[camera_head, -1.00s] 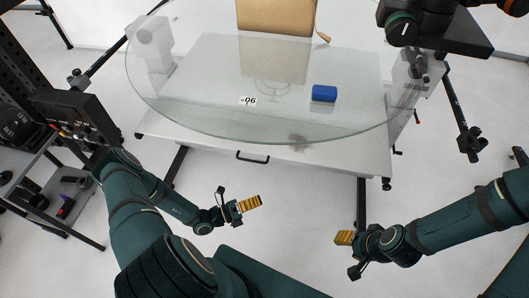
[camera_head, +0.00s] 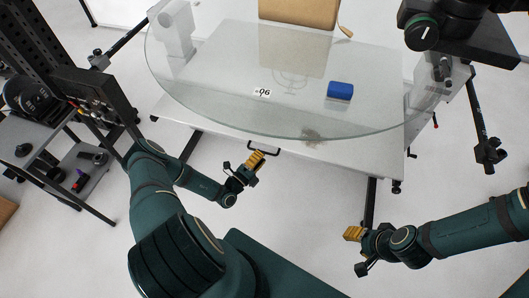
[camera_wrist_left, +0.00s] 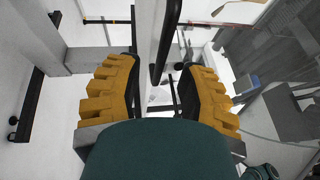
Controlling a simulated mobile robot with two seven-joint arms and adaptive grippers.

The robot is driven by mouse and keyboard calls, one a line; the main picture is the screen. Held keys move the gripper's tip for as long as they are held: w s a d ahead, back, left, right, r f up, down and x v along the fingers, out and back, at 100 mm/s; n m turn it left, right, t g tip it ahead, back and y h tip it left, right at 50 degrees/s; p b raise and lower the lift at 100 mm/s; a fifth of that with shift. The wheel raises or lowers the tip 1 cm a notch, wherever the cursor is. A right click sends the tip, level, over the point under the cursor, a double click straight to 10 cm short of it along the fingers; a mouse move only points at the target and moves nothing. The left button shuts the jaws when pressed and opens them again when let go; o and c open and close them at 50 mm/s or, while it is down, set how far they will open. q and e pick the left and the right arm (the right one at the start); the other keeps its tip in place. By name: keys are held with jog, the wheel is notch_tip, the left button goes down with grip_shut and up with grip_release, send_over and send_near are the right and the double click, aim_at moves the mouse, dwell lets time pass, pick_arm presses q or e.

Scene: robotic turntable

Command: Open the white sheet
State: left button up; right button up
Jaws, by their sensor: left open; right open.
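The white sheet looks like the white front (camera_head: 215,132) under the glass turntable, with a dark handle (camera_head: 275,152) on it. No separate loose sheet shows. My left gripper (camera_head: 256,160) is just in front of the handle and partly covers it in the head view. In the left wrist view, my left gripper (camera_wrist_left: 157,88) is open, and the dark handle (camera_wrist_left: 163,50) shows ahead between its yellow fingers. I cannot tell whether they touch it. My right gripper (camera_head: 354,234) is open and empty, low at the right, away from the table.
The round glass turntable (camera_head: 230,110) overhangs the front. A blue block (camera_head: 340,90), a number tag (camera_head: 262,92) and a cardboard box (camera_head: 298,12) are seen on or through it. A table leg (camera_head: 371,203) stands near my right gripper. A grey shelf cart (camera_head: 75,175) is at left.

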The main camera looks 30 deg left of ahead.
pick_arm(q)
jog(key=shift+x, duration=1.5)
grip_shut()
